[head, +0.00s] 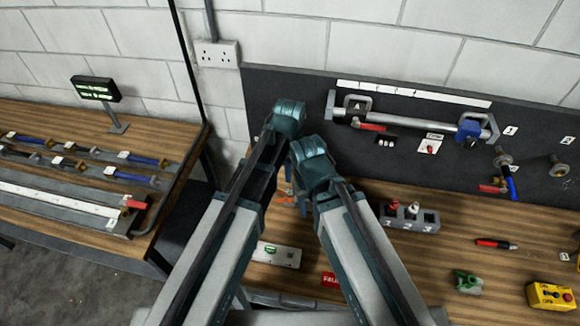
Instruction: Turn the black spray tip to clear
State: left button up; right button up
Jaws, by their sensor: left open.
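I cannot make out a black spray tip for certain. A grey holder block (425,224) marked with numbers stands on the bench at the right, with small red and pale pieces in it. On the dark back panel (290,84), a grey bar (412,120) carries black and blue fittings with a red-handled piece. My left gripper (287,194) is open, low between my two forearms and mostly hidden by them. It is apart from the holder block and the bar. My right gripper is hidden behind my arm.
A red-and-black tool (494,244), a green object (467,283) and a yellow box with a red button (551,297) lie on the right bench. A white level-like piece (278,255) lies between my arms. A separate left bench (60,118) holds long tools.

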aim_at(290, 190)
pick_arm(q)
jog(key=shift+f, duration=0.2)
pick_arm(e)
jog(key=shift+f, duration=0.15)
pick_arm(q)
notch_tip(290, 190, down, 10)
jog(key=b, duration=1)
jog(key=shift+r, duration=0.15)
pick_arm(e)
notch_tip(290, 190, down, 10)
jog(key=shift+r, duration=0.1)
pick_arm(q)
grip_shut()
